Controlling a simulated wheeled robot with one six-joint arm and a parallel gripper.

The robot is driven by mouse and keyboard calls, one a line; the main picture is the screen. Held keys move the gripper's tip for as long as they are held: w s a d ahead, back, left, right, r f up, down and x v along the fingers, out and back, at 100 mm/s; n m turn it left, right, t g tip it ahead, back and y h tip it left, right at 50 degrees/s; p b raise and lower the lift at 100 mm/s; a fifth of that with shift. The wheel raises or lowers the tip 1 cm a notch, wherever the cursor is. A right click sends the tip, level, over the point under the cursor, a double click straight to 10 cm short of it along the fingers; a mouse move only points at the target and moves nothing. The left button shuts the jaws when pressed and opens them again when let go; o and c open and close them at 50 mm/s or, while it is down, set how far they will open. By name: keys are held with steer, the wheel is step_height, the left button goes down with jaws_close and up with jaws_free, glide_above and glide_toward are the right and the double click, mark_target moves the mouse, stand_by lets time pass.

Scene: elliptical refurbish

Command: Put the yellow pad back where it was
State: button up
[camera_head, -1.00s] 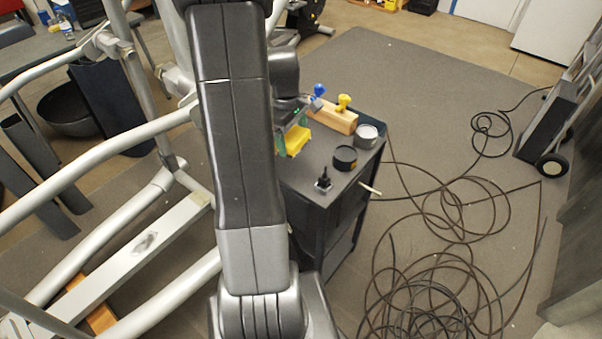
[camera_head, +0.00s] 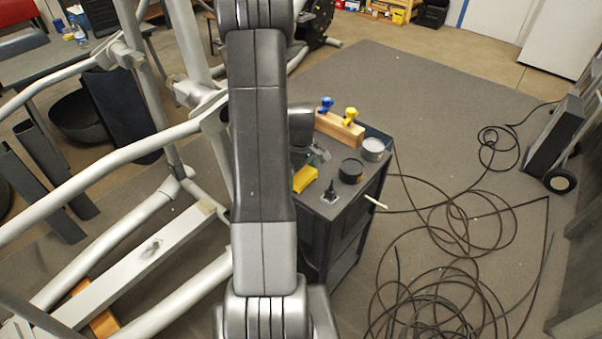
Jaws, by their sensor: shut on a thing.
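The yellow pad (camera_head: 304,178) is a small bright yellow block over the left side of the dark cart top (camera_head: 345,207). My gripper (camera_head: 317,158) is just at its upper end, shut on the pad. My arm hides the pad's left side and most of the gripper, so the fingers show only in part. I cannot tell whether the pad touches the cart top.
A wooden block (camera_head: 338,131) with a blue knob (camera_head: 326,104) and a yellow knob (camera_head: 350,114) stands at the cart's back. A black tin (camera_head: 351,171), a grey tin (camera_head: 373,149) and a small black tool (camera_head: 331,196) stand nearby. Elliptical frame bars are left; cables cover the right floor.

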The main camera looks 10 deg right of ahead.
mark_target(301, 174)
steer(key=o, duration=0.9)
steer(key=shift+f, duration=0.1)
step_height(301, 174, up, 12)
steer(key=shift+r+b, duration=0.15)
steer(key=shift+b, duration=0.2)
